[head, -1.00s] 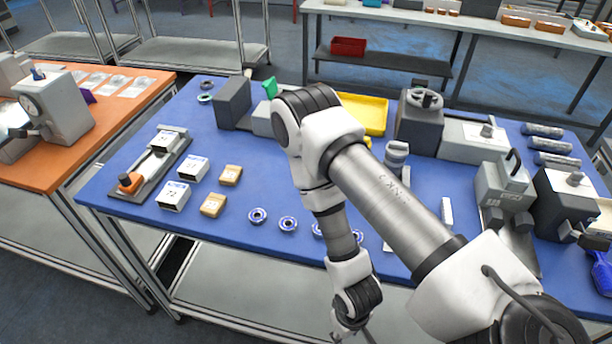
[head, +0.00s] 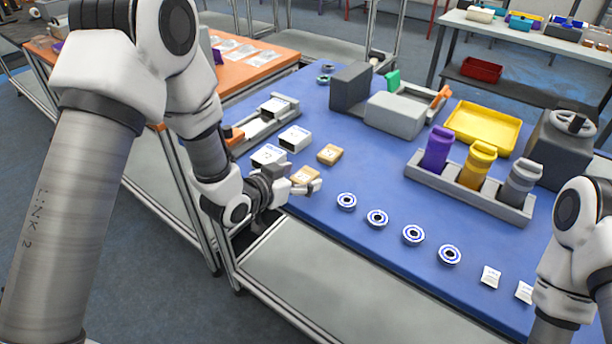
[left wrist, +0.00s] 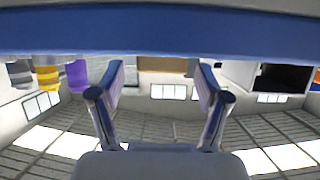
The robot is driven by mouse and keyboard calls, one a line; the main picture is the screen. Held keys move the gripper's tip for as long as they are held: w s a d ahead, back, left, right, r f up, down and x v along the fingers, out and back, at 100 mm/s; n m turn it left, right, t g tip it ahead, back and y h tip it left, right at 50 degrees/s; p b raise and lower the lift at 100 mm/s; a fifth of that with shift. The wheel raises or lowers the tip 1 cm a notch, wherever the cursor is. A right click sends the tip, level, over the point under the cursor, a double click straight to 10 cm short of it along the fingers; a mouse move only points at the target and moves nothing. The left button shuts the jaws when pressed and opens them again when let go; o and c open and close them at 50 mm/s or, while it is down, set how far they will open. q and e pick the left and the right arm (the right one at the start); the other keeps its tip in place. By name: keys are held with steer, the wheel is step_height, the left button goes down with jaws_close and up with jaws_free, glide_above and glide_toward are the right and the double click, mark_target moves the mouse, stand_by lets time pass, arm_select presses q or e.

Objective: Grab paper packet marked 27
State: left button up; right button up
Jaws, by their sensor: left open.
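Two small brown packets lie on the blue table in the head view. The farther brown packet (head: 331,154) is clear of the gripper. The nearer brown packet (head: 304,176) is partly hidden by my left gripper (head: 312,188). I cannot read a number on either packet. My left gripper is open at the table's near edge, with its fingers beside the nearer packet. In the left wrist view, which is upside down, a brown surface (left wrist: 162,64) shows between the open fingers (left wrist: 160,78). I cannot tell whether they touch it. My right gripper is out of view.
Two white boxes (head: 295,138) (head: 268,156) stand left of the packets. Several round rings (head: 377,218) and small white packets (head: 490,277) lie to the right. Purple (head: 437,150), yellow and grey bottles stand in a grey holder. The yellow tray (head: 483,127) is behind.

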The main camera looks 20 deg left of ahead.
arm_select(q)
steer(key=shift+w+d+f, duration=0.15)
steer(key=shift+w+f, duration=0.2)
steer(key=shift+w, duration=0.25)
steer(key=shift+s, duration=0.1)
steer(key=c, duration=1.3)
steer(key=shift+o, duration=0.2)
steer(key=shift+r, duration=0.1)
